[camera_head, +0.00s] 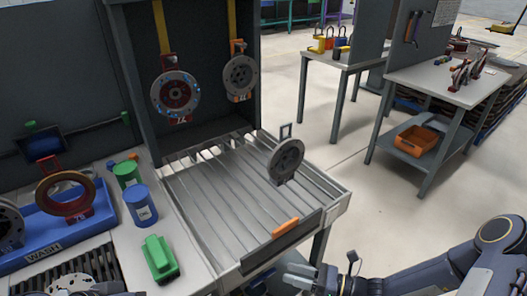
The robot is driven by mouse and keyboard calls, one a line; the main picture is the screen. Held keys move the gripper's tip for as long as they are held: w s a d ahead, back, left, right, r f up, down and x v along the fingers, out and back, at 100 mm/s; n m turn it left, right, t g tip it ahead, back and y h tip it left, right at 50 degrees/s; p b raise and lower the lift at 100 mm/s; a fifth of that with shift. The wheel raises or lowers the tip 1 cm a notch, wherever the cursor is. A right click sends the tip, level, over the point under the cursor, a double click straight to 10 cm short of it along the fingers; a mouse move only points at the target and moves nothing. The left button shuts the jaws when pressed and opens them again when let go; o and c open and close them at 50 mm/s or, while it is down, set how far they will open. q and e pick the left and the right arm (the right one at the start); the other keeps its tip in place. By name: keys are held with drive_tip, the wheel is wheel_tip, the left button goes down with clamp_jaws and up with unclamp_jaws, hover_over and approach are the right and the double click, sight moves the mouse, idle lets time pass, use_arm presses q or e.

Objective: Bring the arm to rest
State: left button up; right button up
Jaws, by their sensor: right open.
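My right gripper (303,277) is open and empty at the bottom of the view. My right arm (440,275) comes in from the right edge. The gripper is beside the near right corner of the roller table (225,200) and appears apart from it. On the table's right side a grey round part with a hanging loop (286,160) stands upright, away from the gripper. My left gripper is not clearly in view.
Two round parts hang on yellow straps: one red-centred (176,95), one grey (239,77). Left are a blue wash tray (70,224), green cup (127,174), blue can (140,205) and green block (160,257). Open floor (360,215) lies right, before the grey benches (455,82).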

drive_tip(key=s+d+r+n+h+p, duration=0.2)
drive_tip(key=s+d+r+n+h, duration=0.2)
drive_tip(key=r+n, duration=0.4)
drive_tip(key=s+d+r+n+h+p, duration=0.1)
drive_tip(key=s+d+r+n+h, duration=0.3)
drive_tip(key=n, duration=0.5)
drive_tip(key=s+d+r+n+h+p, duration=0.2)
drive_tip(key=s+d+r+n+h, duration=0.2)
drive_tip(key=s+r+n, duration=0.4)
drive_tip(key=shift+r+n+h+p, duration=0.35)
drive_tip(key=shift+r+n+h, duration=0.15)
drive_tip(key=shift+r, duration=1.35)
